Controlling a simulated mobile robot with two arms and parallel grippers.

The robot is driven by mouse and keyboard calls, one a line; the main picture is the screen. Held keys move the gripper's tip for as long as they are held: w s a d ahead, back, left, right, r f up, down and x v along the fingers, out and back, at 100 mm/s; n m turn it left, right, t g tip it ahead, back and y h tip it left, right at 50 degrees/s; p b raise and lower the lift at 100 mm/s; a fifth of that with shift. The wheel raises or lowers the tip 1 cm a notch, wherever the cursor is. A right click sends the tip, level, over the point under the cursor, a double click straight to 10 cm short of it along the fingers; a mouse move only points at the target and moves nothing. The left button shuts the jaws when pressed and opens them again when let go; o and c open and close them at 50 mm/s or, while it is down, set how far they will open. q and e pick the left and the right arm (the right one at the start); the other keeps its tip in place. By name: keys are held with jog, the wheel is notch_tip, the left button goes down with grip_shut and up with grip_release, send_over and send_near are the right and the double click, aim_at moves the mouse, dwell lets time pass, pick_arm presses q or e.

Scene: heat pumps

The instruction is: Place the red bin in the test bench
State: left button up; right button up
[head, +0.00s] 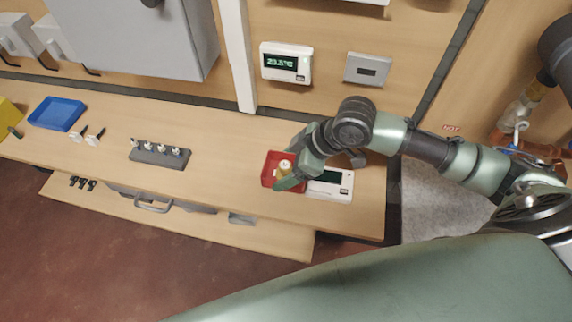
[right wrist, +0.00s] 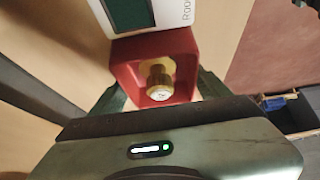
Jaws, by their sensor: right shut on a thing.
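The red bin (head: 268,174) is at the right part of the wooden bench (head: 225,160). It holds a brass fitting (head: 285,168). My right gripper (head: 289,172) is shut on the red bin. In the right wrist view the bin (right wrist: 150,48) sits between the two fingers, with the brass fitting (right wrist: 159,82) inside it. The bin is right beside a white device with a dark screen (head: 342,190). I cannot tell whether the bin rests on the bench or is held just above it. My left gripper is not in view.
A grey holder with several fittings (head: 160,155), small white parts (head: 95,138) and a blue bin (head: 57,113) stand further left. A yellow bin (head: 8,114) is at the left edge. A wall thermostat (head: 286,63) hangs behind. The bench between holder and red bin is clear.

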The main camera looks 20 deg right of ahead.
jog(key=o, duration=1.7)
jog(key=shift+f, duration=0.1)
